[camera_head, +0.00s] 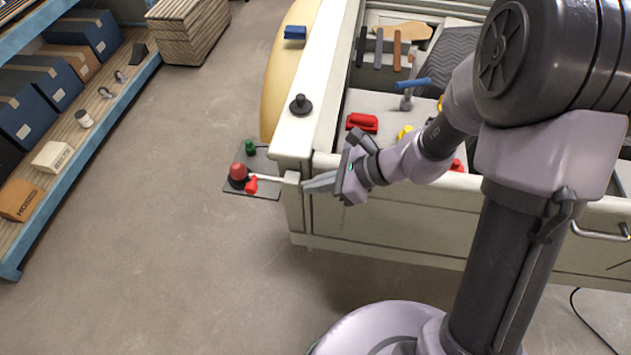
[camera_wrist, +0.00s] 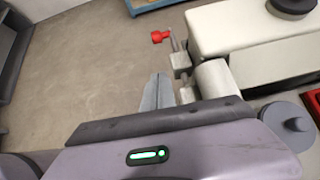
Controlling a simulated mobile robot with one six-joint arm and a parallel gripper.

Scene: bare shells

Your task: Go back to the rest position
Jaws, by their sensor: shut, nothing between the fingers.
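My gripper (camera_head: 310,186) is shut and empty at the front left corner of the cream workbench (camera_head: 292,160). Its fingers point left in the head view. In the wrist view its closed fingers (camera_wrist: 158,92) point up the picture, over or beside open floor. A red handle (camera_head: 251,186) lies just beyond the fingertips, at the end of a short bar from the bench corner. The handle also shows in the wrist view (camera_wrist: 160,37), apart from the fingers. I cannot tell whether the fingertips touch the bench corner.
A dark panel with a red knob (camera_head: 238,172) and a green knob (camera_head: 250,147) is beside the bench corner. The bench holds a red block (camera_head: 362,122), a blue-handled tool (camera_head: 411,84) and a black knob (camera_head: 300,104). A shelf (camera_head: 100,130) stands left; floor between is clear.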

